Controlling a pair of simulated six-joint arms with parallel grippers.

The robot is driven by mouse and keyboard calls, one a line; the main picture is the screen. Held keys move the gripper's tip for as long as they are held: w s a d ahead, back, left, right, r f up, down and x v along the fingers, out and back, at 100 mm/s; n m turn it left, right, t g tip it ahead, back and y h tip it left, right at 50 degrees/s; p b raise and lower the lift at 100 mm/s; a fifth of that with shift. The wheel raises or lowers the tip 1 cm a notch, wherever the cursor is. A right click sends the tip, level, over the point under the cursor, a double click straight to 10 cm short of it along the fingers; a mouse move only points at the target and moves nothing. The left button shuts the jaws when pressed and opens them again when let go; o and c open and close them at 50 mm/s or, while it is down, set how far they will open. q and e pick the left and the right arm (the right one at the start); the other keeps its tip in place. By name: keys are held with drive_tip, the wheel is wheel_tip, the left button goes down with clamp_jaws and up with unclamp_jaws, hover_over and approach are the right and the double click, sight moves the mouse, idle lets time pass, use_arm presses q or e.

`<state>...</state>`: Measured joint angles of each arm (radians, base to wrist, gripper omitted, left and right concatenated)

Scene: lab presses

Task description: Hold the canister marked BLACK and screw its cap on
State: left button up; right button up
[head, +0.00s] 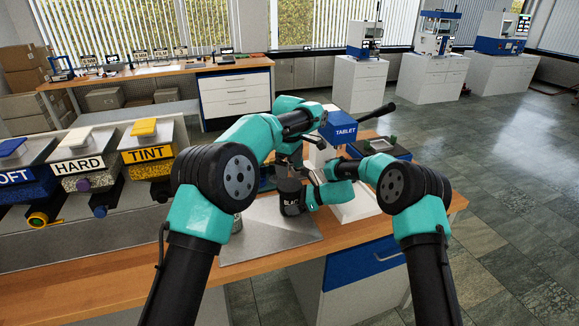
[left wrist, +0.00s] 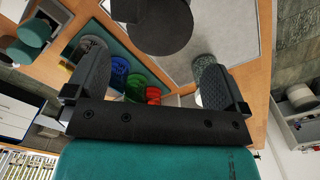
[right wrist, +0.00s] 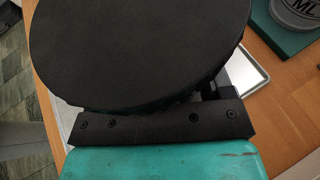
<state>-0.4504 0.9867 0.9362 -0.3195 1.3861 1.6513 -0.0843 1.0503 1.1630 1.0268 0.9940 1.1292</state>
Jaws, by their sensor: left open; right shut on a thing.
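The canister marked BLACK (head: 291,209) is a dark cylinder with white letters. It stands upright at the grey plate in the head view. Its flat, round, dark top shows large in the right wrist view (right wrist: 140,45) and at the top of the left wrist view (left wrist: 158,28). I cannot tell whether this surface is the cap. My right gripper (head: 309,196) is shut on the canister from its right side; the top hides the fingertips in the right wrist view. My left gripper (head: 291,168) is above the canister, its fingers (left wrist: 155,78) spread wide with nothing between them.
Hoppers labelled HARD (head: 83,165) and TINT (head: 148,155) stand at the left. A blue TABLET box (head: 340,130) is behind the arms. Several coloured round things, including a green one (left wrist: 136,86), show between the left fingers. The grey plate (head: 262,238) has bare room in front.

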sight(289, 184)
use_arm(q)
drive_tip(key=shift+f, duration=0.1)
drive_tip(key=shift+f, duration=3.95)
drive_tip(key=c, duration=0.6)
drive_tip(key=o, duration=0.6)
drive_tip(key=shift+r, duration=0.1)
drive_tip(key=shift+r, duration=2.2)
drive_tip(key=shift+r, duration=0.1)
